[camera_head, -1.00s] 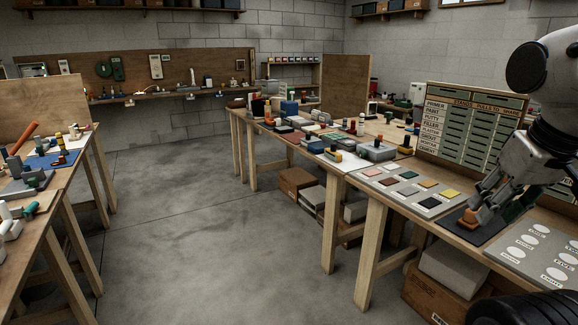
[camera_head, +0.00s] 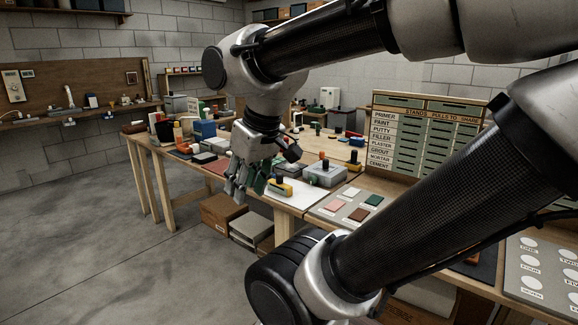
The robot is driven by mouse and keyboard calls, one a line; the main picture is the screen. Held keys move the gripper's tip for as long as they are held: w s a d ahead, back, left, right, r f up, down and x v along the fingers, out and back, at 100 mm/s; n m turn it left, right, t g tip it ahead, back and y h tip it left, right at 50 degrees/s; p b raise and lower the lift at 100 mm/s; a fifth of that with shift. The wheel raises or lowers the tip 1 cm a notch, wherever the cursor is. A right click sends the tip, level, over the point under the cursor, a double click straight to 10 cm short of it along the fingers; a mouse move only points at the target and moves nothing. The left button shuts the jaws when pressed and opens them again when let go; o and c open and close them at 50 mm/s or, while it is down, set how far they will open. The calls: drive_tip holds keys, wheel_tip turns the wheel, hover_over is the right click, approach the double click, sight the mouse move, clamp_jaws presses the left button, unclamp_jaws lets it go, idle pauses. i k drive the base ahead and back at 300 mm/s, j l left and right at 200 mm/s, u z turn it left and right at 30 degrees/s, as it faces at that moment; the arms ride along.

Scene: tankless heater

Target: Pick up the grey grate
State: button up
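My gripper (camera_head: 243,188) hangs pointing down in the middle of the head view, in front of the near edge of the long workbench (camera_head: 288,194) as seen from here. Its fingers are small and overlap dark and green things behind them, so I cannot tell whether they are open or shut, or whether they hold anything. I cannot make out a grey grate for certain. A grey box (camera_head: 325,176) with a dark, orange-topped knob stands on the bench right of my gripper. My arm hides part of the bench.
A yellow-based block with a dark knob (camera_head: 280,188) sits near the bench edge. A board of colour samples (camera_head: 346,205) and a lettered rack (camera_head: 425,135) are to the right. Boxes (camera_head: 222,211) stand under the bench. The floor (camera_head: 120,240) at left is clear.

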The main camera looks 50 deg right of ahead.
sight(324, 167)
drive_tip(key=i+j+z, duration=0.1)
drive_tip(key=i+z, duration=0.3)
drive_tip(key=i+j+z, duration=0.4)
drive_tip(key=i, duration=0.2)
drive_tip(key=i+j+z, duration=0.15)
drive_tip(key=i+z, duration=0.3)
drive_tip(key=i+j+z, duration=0.2)
drive_tip(key=z, duration=0.2)
drive_tip(key=i+j+z, duration=0.25)
drive_tip(key=z, duration=0.2)
drive_tip(key=i+j+z, duration=0.15)
drive_tip(key=j+z, duration=0.3)
